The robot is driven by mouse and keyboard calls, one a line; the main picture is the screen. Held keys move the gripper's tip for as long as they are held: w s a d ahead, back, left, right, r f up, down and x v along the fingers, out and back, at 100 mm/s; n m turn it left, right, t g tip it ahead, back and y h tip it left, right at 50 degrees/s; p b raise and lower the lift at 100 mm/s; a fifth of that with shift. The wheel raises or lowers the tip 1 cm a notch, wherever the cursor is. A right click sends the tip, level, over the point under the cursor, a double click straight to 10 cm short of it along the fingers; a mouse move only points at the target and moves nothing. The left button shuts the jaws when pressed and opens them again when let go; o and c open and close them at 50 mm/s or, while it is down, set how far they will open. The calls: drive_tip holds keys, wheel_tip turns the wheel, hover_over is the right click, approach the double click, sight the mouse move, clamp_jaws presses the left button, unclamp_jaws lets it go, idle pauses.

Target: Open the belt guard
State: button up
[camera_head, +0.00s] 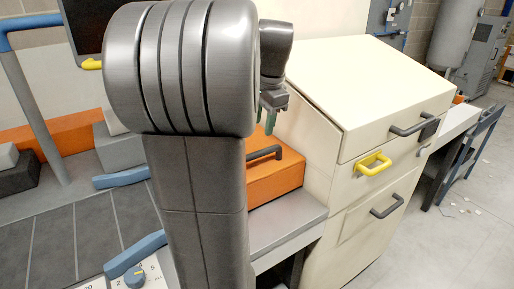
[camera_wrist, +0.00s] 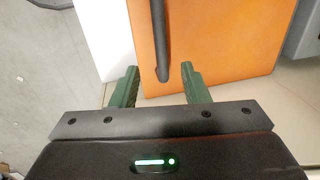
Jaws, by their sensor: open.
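The belt guard appears to be the orange box-like cover (camera_head: 275,183) with a dark bar handle (camera_head: 265,152) on top. It sits down on a grey ledge, and my arm hides its left part. In the wrist view the orange cover (camera_wrist: 225,40) fills the upper middle, with the dark handle (camera_wrist: 159,35) running down it. My gripper (camera_head: 268,118) is open and empty, above the handle in the head view. In the wrist view the green fingers of my gripper (camera_wrist: 160,69) lie on either side of the handle's near end, without visible contact.
A cream cabinet (camera_head: 345,85) with dark handles and a yellow handle (camera_head: 373,164) stands close on the right. A dark belt (camera_head: 70,230) with blue pieces lies on the left. Open floor (camera_head: 460,235) shows at the far right.

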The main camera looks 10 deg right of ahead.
sight(258, 152)
drive_tip(key=f, duration=0.3)
drive_tip(key=w+f, duration=0.1)
drive_tip(key=f, duration=0.2)
drive_tip(key=w+f, duration=0.1)
drive_tip(key=f, duration=0.3)
drive_tip(key=shift+a+b, duration=0.3)
drive_tip(key=shift+a, duration=0.05)
clamp_jaws()
